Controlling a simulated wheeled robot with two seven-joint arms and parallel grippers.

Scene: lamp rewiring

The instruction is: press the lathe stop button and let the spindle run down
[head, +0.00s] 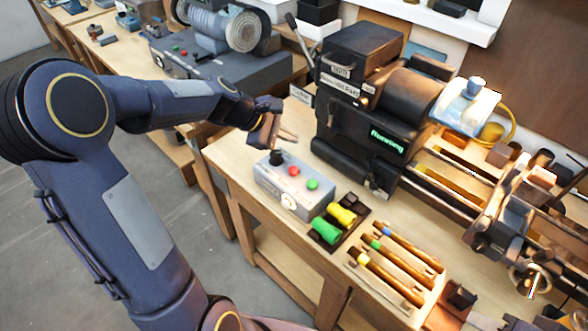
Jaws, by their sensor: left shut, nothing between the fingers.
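The grey control box (270,184) stands on the bench's near left part. On its top are a red button (294,171), a green button (313,184), a black knob (276,157) and a white dial (289,201). The dark lathe headstock (360,107) is behind and to the right of it, with a lit green "Running" display (387,141). My left gripper (285,139) is shut and empty, above and behind the box, apart from the buttons as far as I can see. My right gripper is not in view.
Yellow and green handles (326,230) lie in a dark holder right of the box. Several wood-handled tools (395,262) lie on a tray in front of the lathe. A second machine (235,65) stands on the bench behind. The grey floor at left is clear.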

